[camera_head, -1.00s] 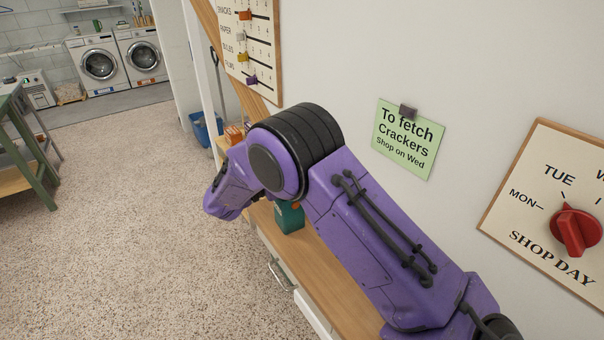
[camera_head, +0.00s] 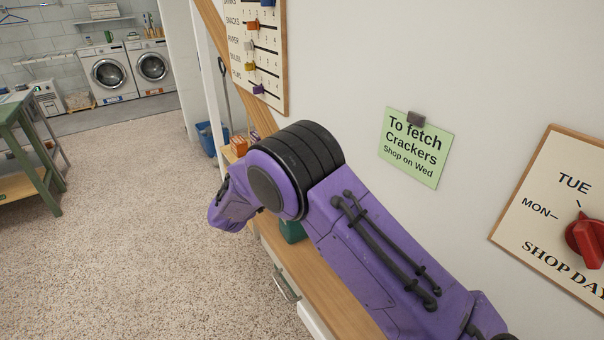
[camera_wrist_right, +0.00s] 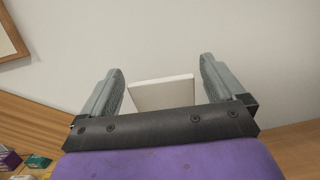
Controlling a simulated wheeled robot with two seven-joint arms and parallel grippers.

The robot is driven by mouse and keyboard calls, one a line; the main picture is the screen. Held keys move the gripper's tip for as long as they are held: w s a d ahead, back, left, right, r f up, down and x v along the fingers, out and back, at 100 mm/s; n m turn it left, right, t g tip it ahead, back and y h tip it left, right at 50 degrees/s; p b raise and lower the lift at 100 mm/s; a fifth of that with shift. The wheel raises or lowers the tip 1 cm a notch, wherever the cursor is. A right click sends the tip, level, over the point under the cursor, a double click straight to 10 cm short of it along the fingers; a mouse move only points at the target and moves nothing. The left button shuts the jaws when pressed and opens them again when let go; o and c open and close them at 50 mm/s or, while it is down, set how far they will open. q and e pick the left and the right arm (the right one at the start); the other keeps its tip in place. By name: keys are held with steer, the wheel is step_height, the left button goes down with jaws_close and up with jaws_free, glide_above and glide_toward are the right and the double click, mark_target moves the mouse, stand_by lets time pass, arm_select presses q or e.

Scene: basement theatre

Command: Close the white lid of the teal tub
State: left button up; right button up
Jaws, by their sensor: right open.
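The teal tub (camera_head: 292,230) stands on the wooden counter in the head view, mostly hidden behind my right arm. In the right wrist view, a flat white panel, which looks like the raised lid (camera_wrist_right: 163,94), shows beyond my right gripper (camera_wrist_right: 163,70). The gripper is open, with one finger to each side of the panel. I cannot tell how far the fingertips are from it. The teal body of the tub is not visible below the panel. My right gripper is hidden in the head view. My left gripper is not in view.
The wooden counter (camera_head: 332,298) runs along the wall, with a drawer handle (camera_head: 285,285) at its front. Orange boxes (camera_head: 239,145) stand at its far end. In the wrist view, small purple (camera_wrist_right: 9,160) and teal (camera_wrist_right: 38,162) items lie at lower left.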

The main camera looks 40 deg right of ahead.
steer(key=b+v, duration=0.3)
steer(key=v, duration=0.7)
steer(key=shift+a, duration=0.25)
